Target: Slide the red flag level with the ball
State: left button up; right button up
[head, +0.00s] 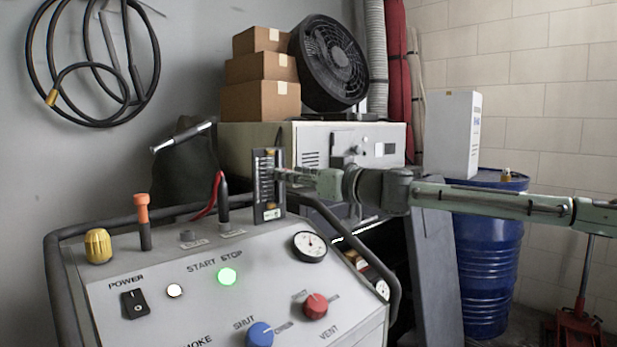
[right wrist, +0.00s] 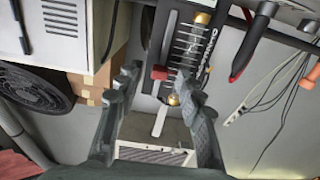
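The gauge (head: 265,190) is an upright black panel with a white scale at the console's back edge. It fills the middle of the right wrist view (right wrist: 183,50), where the scene appears upside down. The red flag (right wrist: 158,72) sits at the side of the scale, near the brass fitting (right wrist: 173,100). I cannot clearly make out the ball. My right gripper (head: 281,175) reaches the gauge from the right. In the right wrist view its fingers (right wrist: 162,86) are apart, with the flag between them; I cannot tell whether they touch it. My left gripper is not in view.
The console (head: 250,260) carries knobs, a lit green button and a round dial (head: 309,246). A red-and-black probe (head: 222,195) and an orange-topped lever (head: 143,220) stand left of the gauge. A cabinet (head: 310,140) with boxes and a fan is behind; a blue drum (head: 487,260) stands right.

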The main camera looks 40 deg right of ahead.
jog(key=s, duration=1.2)
jog(key=shift+d, duration=0.45)
dwell(0.5)
